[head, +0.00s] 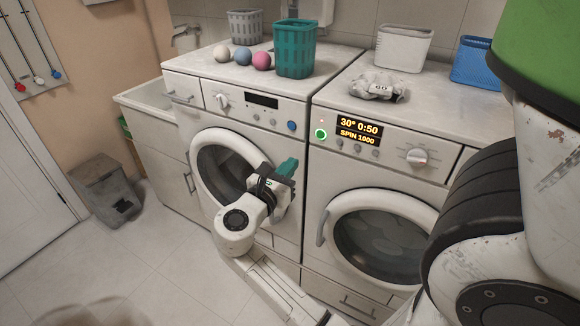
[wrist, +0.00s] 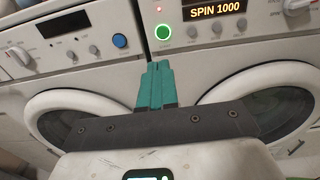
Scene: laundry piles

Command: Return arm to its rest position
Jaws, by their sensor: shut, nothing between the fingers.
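My gripper (head: 288,168) has teal fingers and is in front of the left washing machine in the head view, near the right side of its round door. In the wrist view my gripper (wrist: 158,72) points at the gap between the two machines, with its fingers together and nothing between them. My arm reaches from the lower right of the head view toward the machines. Whether the fingertips touch the machine front cannot be told, but no contact shows.
The left machine (head: 286,95) and right machine (head: 387,179) stand side by side; the right display reads "30° 0:50 SPIN 1000". Baskets, coloured balls and a grey-white cloth bundle (head: 377,86) sit on top. A grey bin (head: 103,186) stands at left. Floor (head: 120,265) at lower left is clear.

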